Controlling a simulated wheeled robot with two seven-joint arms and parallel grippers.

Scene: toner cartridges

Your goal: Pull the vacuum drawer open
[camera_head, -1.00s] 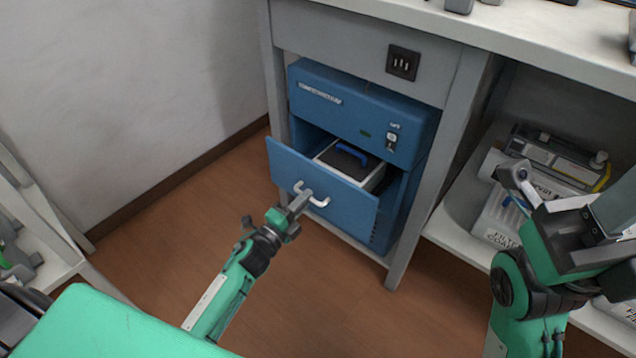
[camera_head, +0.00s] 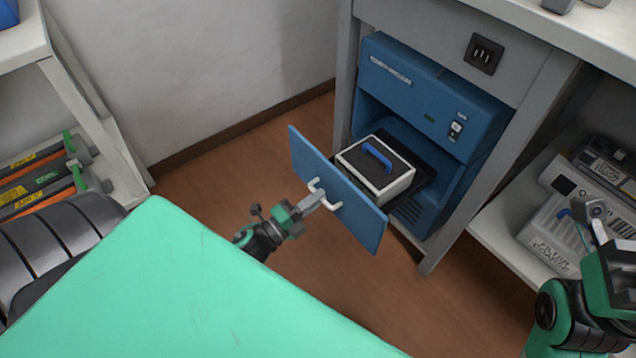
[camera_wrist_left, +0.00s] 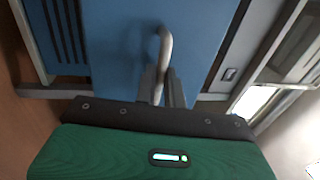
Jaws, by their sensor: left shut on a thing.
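The blue vacuum (camera_head: 430,95) stands under the counter, and its drawer (camera_head: 345,205) is pulled well out. A white-framed, dark-topped filter box with a blue handle (camera_head: 375,168) sits in the drawer. My left gripper (camera_head: 314,200) is shut on the drawer's pale handle (camera_head: 334,206). In the left wrist view, the fingers (camera_wrist_left: 160,88) close around the handle bar (camera_wrist_left: 165,48) in front of the blue drawer face. My right gripper (camera_head: 590,212) is at the right edge, in front of the lower shelf; its finger opening is not clear.
A lower shelf at the right holds boxed filters (camera_head: 555,240) and a cartridge. A rack at the left holds several toner cartridges (camera_head: 45,185). A black outlet (camera_head: 484,54) is on the counter front. Brown floor (camera_head: 235,165) lies free left of the drawer.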

